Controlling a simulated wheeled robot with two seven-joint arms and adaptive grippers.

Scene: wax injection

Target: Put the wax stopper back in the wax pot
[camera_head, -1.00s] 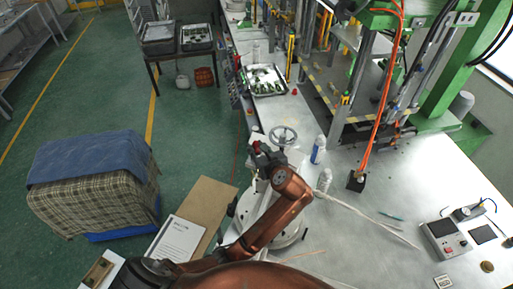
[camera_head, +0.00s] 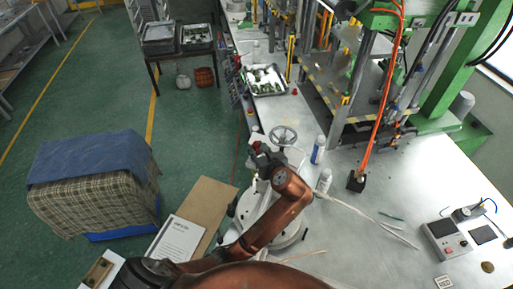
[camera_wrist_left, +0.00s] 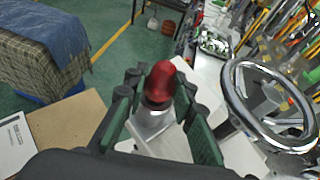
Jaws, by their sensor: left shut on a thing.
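The red wax stopper (camera_wrist_left: 161,82) sits between the fingers of my left gripper in the left wrist view, above a silvery metal neck (camera_wrist_left: 152,122). I cannot tell whether it touches that neck. My left gripper (camera_head: 260,152) is shut on the stopper, beside the chrome handwheel in the head view; its two green-padded fingers flank the stopper in the wrist view (camera_wrist_left: 160,92). The wax pot (camera_head: 246,208) is a white round body under my copper arm, which hides much of it. My right gripper is not in view.
The handwheel (camera_wrist_left: 268,104) is close to the right of my left gripper. White bottles (camera_head: 318,150) stand right of it on the metal table (camera_head: 360,225). A tray of parts (camera_head: 264,91) lies farther back. A cloth-covered box (camera_head: 95,190) stands on the floor at left.

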